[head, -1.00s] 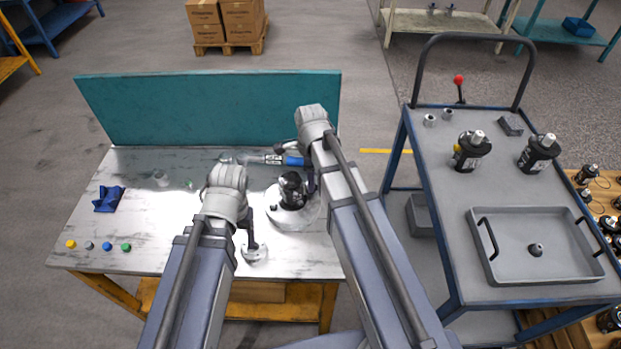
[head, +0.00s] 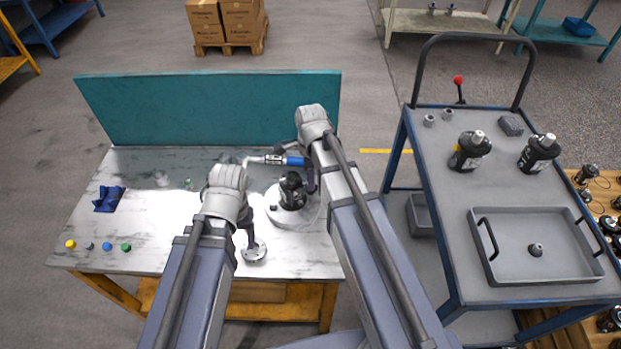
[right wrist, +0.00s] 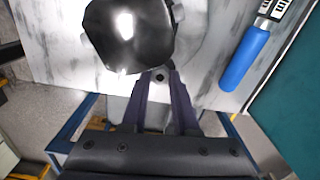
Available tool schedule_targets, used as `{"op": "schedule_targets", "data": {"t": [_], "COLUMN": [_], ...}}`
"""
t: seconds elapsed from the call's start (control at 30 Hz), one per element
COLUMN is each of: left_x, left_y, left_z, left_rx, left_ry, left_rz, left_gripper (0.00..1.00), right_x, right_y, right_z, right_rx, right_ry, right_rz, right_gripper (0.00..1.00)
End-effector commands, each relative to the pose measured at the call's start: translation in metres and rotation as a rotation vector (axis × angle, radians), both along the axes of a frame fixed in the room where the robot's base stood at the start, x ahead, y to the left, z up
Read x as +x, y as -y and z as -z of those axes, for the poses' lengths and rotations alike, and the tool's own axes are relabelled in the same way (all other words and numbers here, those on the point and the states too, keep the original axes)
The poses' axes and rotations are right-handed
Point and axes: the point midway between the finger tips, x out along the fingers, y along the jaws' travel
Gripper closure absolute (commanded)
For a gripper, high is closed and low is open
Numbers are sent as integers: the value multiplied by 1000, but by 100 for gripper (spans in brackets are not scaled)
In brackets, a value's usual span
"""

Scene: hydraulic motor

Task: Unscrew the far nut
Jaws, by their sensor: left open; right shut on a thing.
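The black hydraulic motor (head: 291,192) stands on a round pale fixture (head: 283,221) on the workbench. In the right wrist view the black motor body (right wrist: 130,32) fills the top, with grey bolt heads or nuts at its flange. My right gripper (right wrist: 159,73) is at the motor's edge, its fingers close together around a small dark round piece, which looks like the nut (right wrist: 159,77). In the head view its arm hides most of that contact. My left gripper (head: 249,238) is open and empty, just above a small round metal disc (head: 254,252) left of the fixture.
A blue-handled tool (head: 280,160) lies behind the motor, near my right arm. A blue cloth (head: 109,199) and coloured caps (head: 107,246) lie at the bench's left. A teal panel (head: 210,105) closes the back. A cart (head: 440,190) with a tray (head: 535,285) stands right.

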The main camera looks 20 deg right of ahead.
Motion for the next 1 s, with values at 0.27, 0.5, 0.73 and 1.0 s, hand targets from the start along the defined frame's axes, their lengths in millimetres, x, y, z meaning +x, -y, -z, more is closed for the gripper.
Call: {"op": "schedule_targets", "data": {"t": [0.27,0.5,0.73,1.0], "left_x": [0,0,0,0], "left_y": [0,0,0,0], "left_z": [-1,-1,-1,-2], "left_rx": [0,0,0,0], "left_ry": [0,0,0,0], "left_rz": [0,0,0,0], "left_gripper": [31,31,31,31], "right_x": [0,0,0,0], "right_y": [0,0,0,0], "right_z": [-1,-1,-1,-2], "right_rx": [0,0,0,0], "right_ry": [0,0,0,0], "right_rz": [-349,-474,-476,-747], "right_gripper": [100,100,100,100]}}
